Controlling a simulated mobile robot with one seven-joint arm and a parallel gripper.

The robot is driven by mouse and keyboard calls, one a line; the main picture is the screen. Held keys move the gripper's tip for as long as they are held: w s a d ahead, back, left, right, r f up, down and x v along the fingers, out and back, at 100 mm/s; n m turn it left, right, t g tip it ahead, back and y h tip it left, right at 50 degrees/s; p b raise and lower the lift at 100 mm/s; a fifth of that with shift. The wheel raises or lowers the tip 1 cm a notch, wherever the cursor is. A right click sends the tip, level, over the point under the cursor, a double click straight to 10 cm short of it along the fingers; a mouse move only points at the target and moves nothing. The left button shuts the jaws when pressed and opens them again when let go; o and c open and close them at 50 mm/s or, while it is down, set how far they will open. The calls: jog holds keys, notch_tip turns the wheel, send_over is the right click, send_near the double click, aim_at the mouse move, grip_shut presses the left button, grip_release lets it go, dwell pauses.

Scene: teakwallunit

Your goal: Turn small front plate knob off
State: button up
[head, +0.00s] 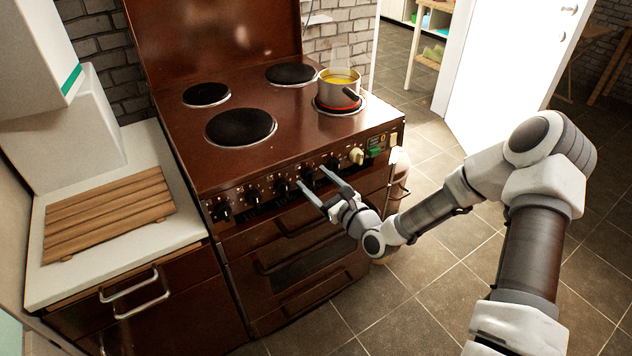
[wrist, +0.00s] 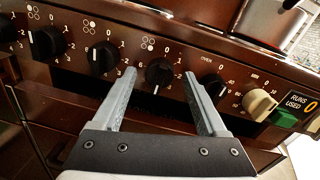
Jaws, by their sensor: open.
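The stove (head: 185,160) is brown, with a row of black knobs along its front panel. One black knob (wrist: 159,74) lies between the fingertips of my gripper (wrist: 159,76) in the wrist view, with a visible gap on each side. A four-circle plate symbol is printed above it, too small to read surely; its exact setting is unclear. My gripper is open and empty; it also shows at the panel in the head view (head: 312,176). The small front plate (head: 338,111) at the right glows red around its rim under a pot (head: 338,94) with yellow contents.
Another black knob (wrist: 103,57) sits just left of my gripper, and the oven knob (wrist: 211,87) just right. A beige knob (wrist: 260,103) and a green box (wrist: 284,119) are further right. A counter with a wooden board (head: 105,212) stands left. Floor at right is free.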

grip_shut()
dwell(0.3)
